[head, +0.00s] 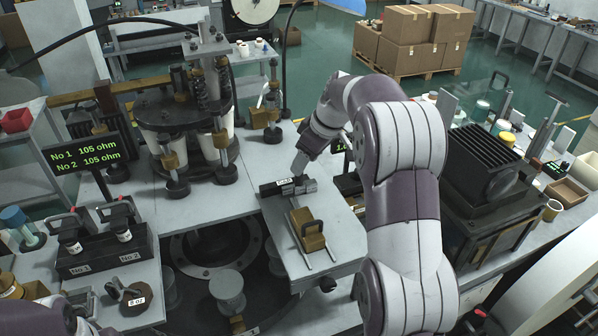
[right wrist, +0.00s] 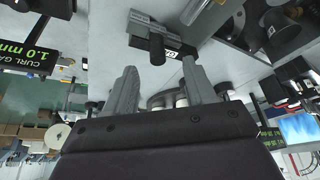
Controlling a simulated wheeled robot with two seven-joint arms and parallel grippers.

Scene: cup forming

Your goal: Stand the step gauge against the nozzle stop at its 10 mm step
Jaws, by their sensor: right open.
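A dark, stepped block with a small white label (head: 268,189) lies on the grey plate in the head view; I take it for the step gauge. The same labelled block (right wrist: 142,27) shows past my fingers in the right wrist view. My right gripper (head: 297,168) is just above and behind it in the head view. In the right wrist view my right gripper (right wrist: 162,88) has its fingers apart with nothing between them. A brown block with a black handle (head: 311,241) sits on two rods nearer the front; I cannot tell whether it is the nozzle stop. My left gripper is out of view.
My right arm hides part of the bench to the right. A round press-like machine (head: 180,108) stands at the back left. A two-line display (head: 84,150) and a black holder with two handled pieces (head: 103,256) stand at the left. A round opening (head: 211,241) lies left of the plate.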

